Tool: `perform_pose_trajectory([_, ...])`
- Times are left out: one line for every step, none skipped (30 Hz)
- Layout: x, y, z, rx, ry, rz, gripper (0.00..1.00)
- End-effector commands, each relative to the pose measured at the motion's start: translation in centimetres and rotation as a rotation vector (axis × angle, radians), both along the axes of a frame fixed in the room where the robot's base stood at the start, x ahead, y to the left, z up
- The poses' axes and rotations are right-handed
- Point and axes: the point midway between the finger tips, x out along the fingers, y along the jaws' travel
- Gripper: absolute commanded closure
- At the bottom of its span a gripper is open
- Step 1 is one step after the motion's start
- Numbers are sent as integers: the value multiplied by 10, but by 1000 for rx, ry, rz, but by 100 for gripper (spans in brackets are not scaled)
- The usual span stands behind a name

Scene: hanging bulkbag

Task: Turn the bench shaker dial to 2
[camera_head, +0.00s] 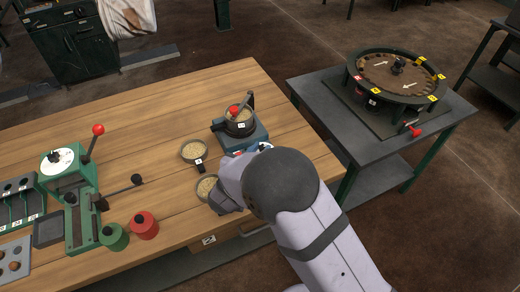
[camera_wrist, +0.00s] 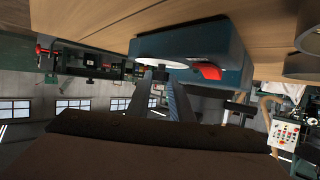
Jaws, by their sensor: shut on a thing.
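In the head view my arm hides the gripper and most of the shaker's front.
Two bowls of grain (camera_head: 194,151) (camera_head: 206,188) stand left of the shaker. A green press (camera_head: 75,190) with a red-knobbed lever and two small pots (camera_head: 144,225) (camera_head: 113,237) are further left. A round turntable (camera_head: 397,76) stands on a separate table at right.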

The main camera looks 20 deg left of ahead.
Motion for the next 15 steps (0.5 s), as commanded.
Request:
perform_pose_trajectory([1,0,1,1,-3,1,100])
perform_pose_trajectory([1,0,1,1,-3,1,76])
perform_pose_trajectory([1,0,1,1,-4,1,66])
perform_pose_trajectory([1,0,1,1,-3,1,61])
perform_pose_trajectory([1,0,1,1,-3,1,61])
perform_pose_trajectory([1,0,1,1,-3,1,61])
perform_pose_trajectory([1,0,1,1,-3,1,61])
perform_pose_trajectory([1,0,1,1,-2,1,61])
perform_pose_trajectory([1,0,1,1,-2,1,61])
perform_pose_trajectory([1,0,1,1,-2,1,61])
perform_pose_trajectory([0,0,1,1,-2,1,61])
perform_pose_trajectory([0,0,1,1,-2,1,61])
perform_pose_trajectory([0,0,1,1,-2,1,61])
perform_pose_trajectory([-1,0,1,1,-2,1,61])
perform_pose_trajectory([-2,1,2,2,-2,1,61])
